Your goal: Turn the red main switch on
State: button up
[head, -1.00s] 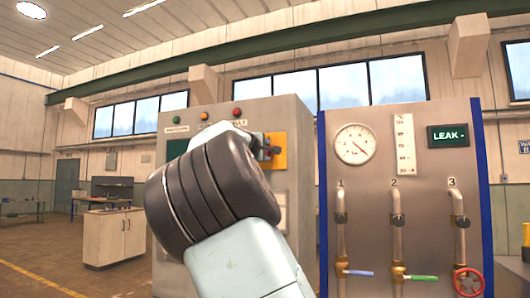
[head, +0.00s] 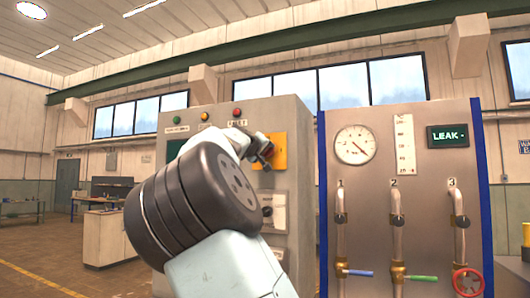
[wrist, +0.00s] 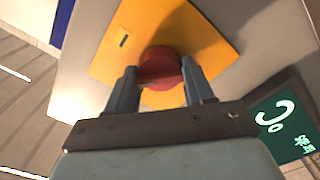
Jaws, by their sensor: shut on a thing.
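The red main switch (wrist: 163,68) is a round red knob with a raised bar, on a yellow plate (wrist: 115,65) that lies aslant in the wrist view. In the head view the yellow plate (head: 280,150) is on the front of the grey cabinet (head: 290,115); my gripper hides the knob there. My gripper (wrist: 162,80) has a finger on each side of the red knob and is shut on it. In the head view my gripper (head: 264,153) is at the plate, tilted downward to the right. A small dark mark shows on the plate in the wrist view.
Red, orange and green lamps top the cabinet; a dark knob (head: 267,211) sits below the plate. To the right a panel (head: 365,200) carries a gauge (head: 355,144), pipes with valves and a lit LEAK sign (head: 447,136). Open floor (head: 60,270) lies left.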

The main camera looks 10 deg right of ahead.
jog(key=shift+f+m, duration=0.15)
jog(key=shift+m, duration=4.65)
jog(key=o, duration=1)
jog(key=shift+w, duration=0.1)
jog(key=shift+o, duration=0.2)
jog(key=v, duration=1.3)
jog(key=shift+s+a, duration=0.3)
